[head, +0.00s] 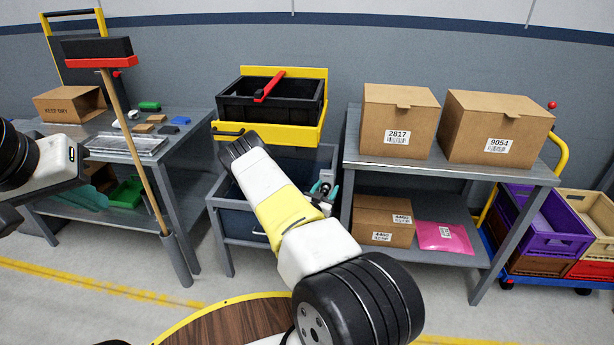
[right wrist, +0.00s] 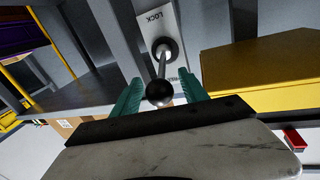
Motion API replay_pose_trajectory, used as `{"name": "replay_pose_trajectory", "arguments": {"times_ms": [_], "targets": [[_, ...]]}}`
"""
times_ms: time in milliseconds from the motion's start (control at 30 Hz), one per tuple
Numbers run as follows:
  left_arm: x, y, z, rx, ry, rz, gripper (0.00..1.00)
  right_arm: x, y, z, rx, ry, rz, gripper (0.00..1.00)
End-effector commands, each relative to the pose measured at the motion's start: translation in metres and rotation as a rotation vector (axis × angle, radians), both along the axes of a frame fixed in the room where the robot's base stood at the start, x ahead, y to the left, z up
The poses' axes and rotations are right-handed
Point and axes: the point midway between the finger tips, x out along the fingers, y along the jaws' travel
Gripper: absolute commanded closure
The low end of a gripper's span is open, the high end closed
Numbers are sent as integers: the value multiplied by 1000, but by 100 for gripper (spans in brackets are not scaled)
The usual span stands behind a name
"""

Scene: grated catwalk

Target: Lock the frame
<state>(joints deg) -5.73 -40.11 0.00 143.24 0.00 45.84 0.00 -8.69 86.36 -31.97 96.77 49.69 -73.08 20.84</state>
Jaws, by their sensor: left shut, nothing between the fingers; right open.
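A white plate (right wrist: 150,22) marked LOCK at one end shows in the right wrist view; a second word at the other end is mostly hidden. A lever (right wrist: 162,66) with a round black knob (right wrist: 159,94) rises from a dark pivot on it. The knob end lies away from the LOCK word in the picture. My right gripper (right wrist: 160,90) is open, its teal fingers on either side of the knob with gaps. It also shows in the head view (head: 323,188), beside the stand under the yellow frame (head: 275,135), which carries a black crate (head: 260,105). Only my left arm's links show.
A grey table (head: 185,122) with small items and a leaning broom (head: 140,145) stands left. A grey shelf (head: 450,170) with cardboard boxes (head: 400,120) stands right. Stacked crates (head: 545,225) sit on a cart at far right. The foreground floor shows clear patches.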

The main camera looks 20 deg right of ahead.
Motion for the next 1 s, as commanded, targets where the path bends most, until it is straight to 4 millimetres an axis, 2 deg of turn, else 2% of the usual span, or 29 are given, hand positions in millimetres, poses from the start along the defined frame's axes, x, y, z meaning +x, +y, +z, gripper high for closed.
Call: {"name": "replay_pose_trajectory", "arguments": {"times_ms": [367,633,867,1000], "targets": [[0,0,0,0,0,0,100,6,-6,0,1,1,1,48],[0,0,0,0,0,0,100,6,-6,0,1,1,1,100],[0,0,0,0,0,0,100,6,-8,-1,-4,-7,0,100],[0,0,0,0,0,0,100,5,-19,-3,-24,-36,-1,100]]}}
